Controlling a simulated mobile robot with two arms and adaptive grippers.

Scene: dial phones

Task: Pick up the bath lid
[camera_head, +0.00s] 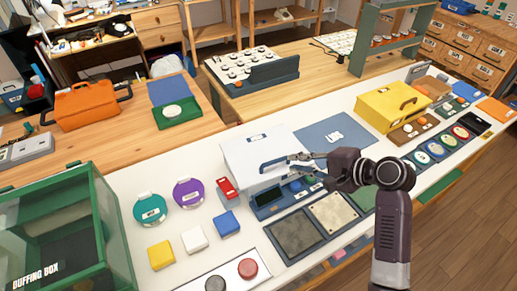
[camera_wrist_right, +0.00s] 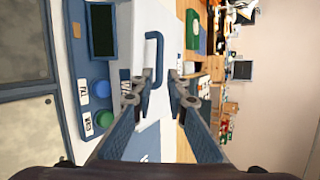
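The bath lid seems to be the white lid (camera_head: 255,147) on top of the white box in the middle of the bench in the head view. A blue U-shaped handle (camera_wrist_right: 155,72) stands out from its white surface in the right wrist view. My right gripper (camera_head: 288,164) reaches over the box from the right. My left gripper is not in view.
A blue panel (camera_head: 268,204) with coloured knobs sits in front of the box. A yellow case (camera_head: 390,107) stands at right, a green glass box (camera_head: 60,235) at left. Round teal (camera_head: 150,210) and purple (camera_head: 188,193) items and small blocks lie left of the box.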

